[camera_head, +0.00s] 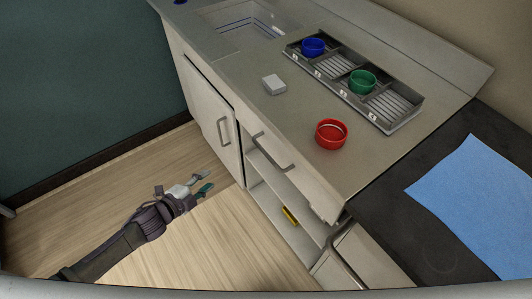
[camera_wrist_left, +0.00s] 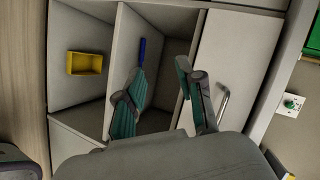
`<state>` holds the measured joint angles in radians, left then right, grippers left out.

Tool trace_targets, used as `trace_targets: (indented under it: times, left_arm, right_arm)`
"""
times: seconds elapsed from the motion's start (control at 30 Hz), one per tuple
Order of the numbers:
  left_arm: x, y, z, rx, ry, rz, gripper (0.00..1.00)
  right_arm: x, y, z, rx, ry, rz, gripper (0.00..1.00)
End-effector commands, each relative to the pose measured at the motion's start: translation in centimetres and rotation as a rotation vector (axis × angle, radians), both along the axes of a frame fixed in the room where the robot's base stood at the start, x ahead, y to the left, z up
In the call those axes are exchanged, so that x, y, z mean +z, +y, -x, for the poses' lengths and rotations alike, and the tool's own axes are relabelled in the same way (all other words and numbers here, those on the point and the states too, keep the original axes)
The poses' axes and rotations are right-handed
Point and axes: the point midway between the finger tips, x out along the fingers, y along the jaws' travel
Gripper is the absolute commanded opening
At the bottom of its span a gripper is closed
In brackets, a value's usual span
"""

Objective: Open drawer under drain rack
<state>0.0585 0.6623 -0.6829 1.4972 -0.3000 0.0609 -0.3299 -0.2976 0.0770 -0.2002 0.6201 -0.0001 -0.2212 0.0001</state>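The drain rack (camera_head: 407,119) lies on the counter, with a blue bowl (camera_head: 313,47) and a green bowl (camera_head: 362,81) in it. The drawer (camera_head: 300,178) under the counter has a pale front with a grey bar handle (camera_head: 270,151), and looks shut. In the left wrist view the drawer front (camera_wrist_left: 235,50) and its handle (camera_wrist_left: 223,104) are right of my fingers. My left gripper (camera_head: 209,180) is open and empty, above the floor and away from the drawer front. Its spread fingers (camera_wrist_left: 161,68) show in the left wrist view. My right gripper is not in view.
Below the drawer is an open shelf holding a yellow box (camera_wrist_left: 86,63) and a blue item (camera_wrist_left: 142,51). A cabinet door (camera_head: 207,108) with a handle stands left of it. A red bowl (camera_head: 331,134) and a white block (camera_head: 274,85) are on the counter. Floor before the cabinets is clear.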

Motion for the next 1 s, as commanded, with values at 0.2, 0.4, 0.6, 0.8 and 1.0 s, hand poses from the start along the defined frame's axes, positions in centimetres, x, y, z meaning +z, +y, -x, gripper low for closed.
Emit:
trace_targets:
  times: [0.2, 0.4, 0.6, 0.8, 1.0]
  left_arm:
    - [10.3, -6.3, 3.3, -0.391, -0.299, -0.120, 0.37]
    - [12.4, -8.2, 4.6, -0.481, -0.367, -0.141, 0.37]
    - [11.9, -10.9, 2.6, -0.479, -0.369, -0.140, 0.37]
    - [11.0, -14.3, 0.1, -0.478, -0.368, -0.140, 0.37]
    - [10.1, -17.1, -1.9, -0.476, -0.365, -0.140, 0.37]
  right_arm:
    - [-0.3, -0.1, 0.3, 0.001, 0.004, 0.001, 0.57]
    - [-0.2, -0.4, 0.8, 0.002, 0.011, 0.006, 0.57]
    - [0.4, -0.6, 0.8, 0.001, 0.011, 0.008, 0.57]
    - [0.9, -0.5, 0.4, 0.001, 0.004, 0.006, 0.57]
    - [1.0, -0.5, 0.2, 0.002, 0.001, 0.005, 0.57]
